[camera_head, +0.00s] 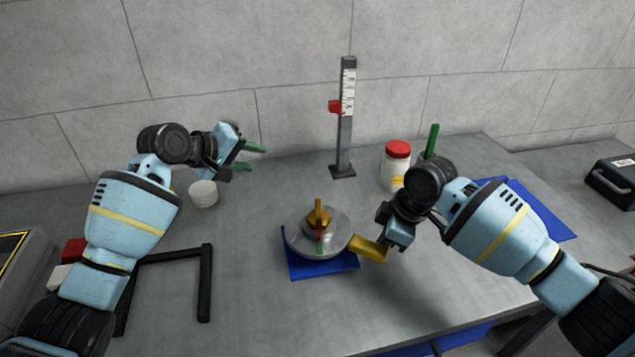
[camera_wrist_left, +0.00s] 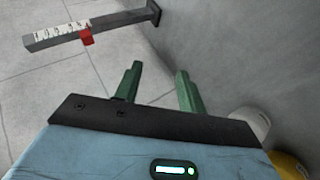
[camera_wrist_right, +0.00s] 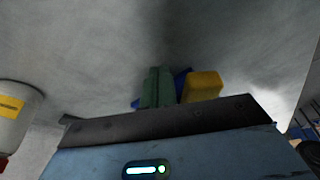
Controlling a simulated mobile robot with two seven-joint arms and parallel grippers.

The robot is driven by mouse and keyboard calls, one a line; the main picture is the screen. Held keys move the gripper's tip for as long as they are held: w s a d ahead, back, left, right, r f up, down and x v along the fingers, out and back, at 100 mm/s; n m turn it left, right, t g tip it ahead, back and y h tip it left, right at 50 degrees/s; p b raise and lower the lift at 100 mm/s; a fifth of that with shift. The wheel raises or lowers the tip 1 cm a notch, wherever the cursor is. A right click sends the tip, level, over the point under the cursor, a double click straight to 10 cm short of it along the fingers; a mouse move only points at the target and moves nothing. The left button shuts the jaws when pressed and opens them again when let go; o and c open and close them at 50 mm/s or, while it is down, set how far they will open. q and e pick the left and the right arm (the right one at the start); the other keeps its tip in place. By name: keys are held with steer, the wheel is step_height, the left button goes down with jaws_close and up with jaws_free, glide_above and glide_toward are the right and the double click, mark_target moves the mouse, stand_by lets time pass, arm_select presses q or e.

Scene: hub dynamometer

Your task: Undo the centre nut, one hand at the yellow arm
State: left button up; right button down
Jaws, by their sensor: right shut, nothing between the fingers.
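A round grey metal hub (camera_head: 300,241) sits on a blue base (camera_head: 309,269) in the middle of the table. A gold-coloured centre nut (camera_head: 319,214) stands up from its top. The yellow arm (camera_head: 369,249) sticks out from the hub's right side; its end also shows in the right wrist view (camera_wrist_right: 203,87). My right gripper (camera_wrist_right: 158,73) is shut and empty, its green fingers beside the yellow arm, not around it. Whether they touch is unclear. My left gripper (camera_head: 249,157) is open and empty, raised behind and left of the hub.
A grey post with a scale and red slider (camera_head: 346,120) stands behind the hub. A red-lidded jar (camera_head: 396,165) and a green upright piece (camera_head: 432,141) are behind my right wrist. A white round item (camera_head: 203,193) and a black frame (camera_head: 205,285) are at left.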

arm_select(q)
steer(key=s+d+r+m+g+y, duration=0.1)
steer(key=s+d+m+g, duration=0.1)
steer(key=d, duration=0.4)
steer(key=s+d+r+m+g, duration=0.1)
steer(key=s+d+g, duration=0.15)
steer(key=d, duration=0.25)
steer(key=m+y, duration=0.2)
steer(key=y, duration=0.3)
glide_above(319, 207)
steer(key=shift+s+r+g, duration=0.1)
steer(key=shift+s+g, duration=0.15)
steer(key=shift+g, duration=0.2)
steer(key=shift+s+r+y, duration=0.2)
steer(key=shift+s+y, duration=0.5)
steer(key=shift+y, duration=0.1)
steer(key=shift+x, duration=3.5)
